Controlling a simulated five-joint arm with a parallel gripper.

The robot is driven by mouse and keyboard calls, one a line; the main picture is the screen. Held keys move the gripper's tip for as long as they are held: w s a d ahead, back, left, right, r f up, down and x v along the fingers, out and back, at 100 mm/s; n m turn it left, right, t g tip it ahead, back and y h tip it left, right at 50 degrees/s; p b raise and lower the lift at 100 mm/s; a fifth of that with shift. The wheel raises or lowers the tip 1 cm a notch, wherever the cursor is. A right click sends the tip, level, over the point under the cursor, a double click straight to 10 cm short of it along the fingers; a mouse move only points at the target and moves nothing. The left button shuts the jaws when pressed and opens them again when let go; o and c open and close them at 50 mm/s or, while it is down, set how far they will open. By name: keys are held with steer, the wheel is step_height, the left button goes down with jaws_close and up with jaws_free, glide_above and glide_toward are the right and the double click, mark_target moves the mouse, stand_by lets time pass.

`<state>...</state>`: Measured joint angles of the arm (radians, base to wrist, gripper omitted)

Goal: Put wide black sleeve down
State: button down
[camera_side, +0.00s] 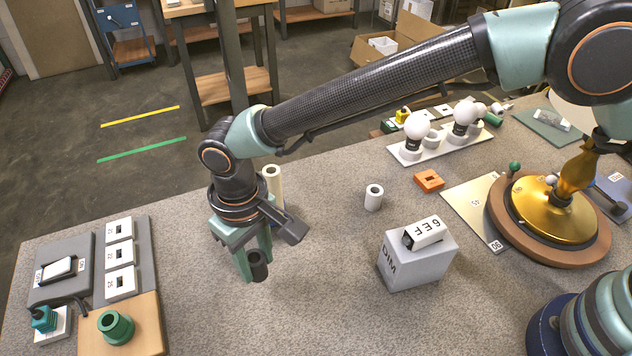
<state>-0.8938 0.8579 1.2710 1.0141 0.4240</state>
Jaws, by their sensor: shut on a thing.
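The wide black sleeve (259,269) is a short dark hollow cylinder at the left centre of the side view. My gripper (255,260) points down and is shut on it, with the teal fingers beside the sleeve. The sleeve looks upright, with its open top showing. It is at or close above the grey speckled table (330,290); I cannot tell whether it touches. The fingers hide part of its far side.
A tall cream tube (272,180) stands behind my gripper. A white sleeve (373,197), an orange block (429,180) and a grey DIM box (418,262) stand to the right. A wooden block with a green ring (115,327) lies front left. Table around the sleeve is clear.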

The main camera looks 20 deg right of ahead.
mark_target(259, 275)
steer(key=shift+f, duration=2.35)
steer(key=shift+f, duration=0.15)
steer(key=shift+c, duration=2.4)
jaws_free()
